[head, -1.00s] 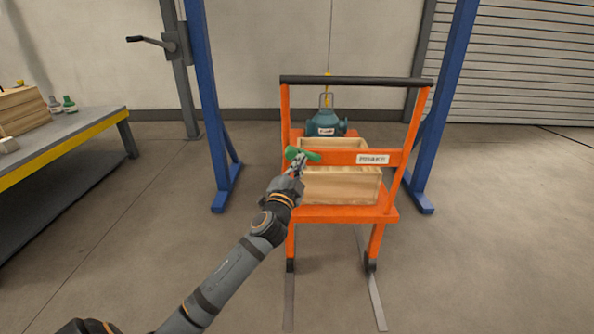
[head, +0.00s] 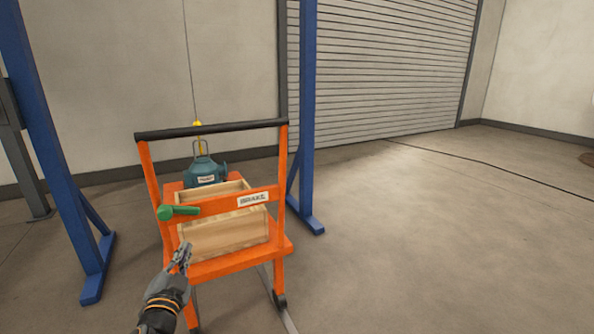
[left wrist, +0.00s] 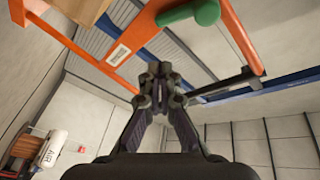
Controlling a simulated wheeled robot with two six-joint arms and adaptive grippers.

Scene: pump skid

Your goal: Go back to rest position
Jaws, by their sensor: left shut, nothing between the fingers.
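My left gripper (head: 181,257) is shut and empty in the head view, just in front of the orange cart and below its green handle (head: 178,212). It is apart from the handle. In the left wrist view the gripper's fingers (left wrist: 159,72) are together with nothing between them, and the green handle (left wrist: 207,12) shows beyond them at the top. The orange cart (head: 151,190) has a black push bar (head: 210,130) and a crossbar with a "BRAKE" label (head: 252,199). My right gripper is in neither view.
A wooden crate (head: 225,235) sits on the cart, with a teal pump (head: 204,174) behind it under a hook and cable. Blue gantry posts (head: 42,130) stand either side, the right one (head: 307,100) close to the cart. The floor on the right is clear, crossed by a dark cable.

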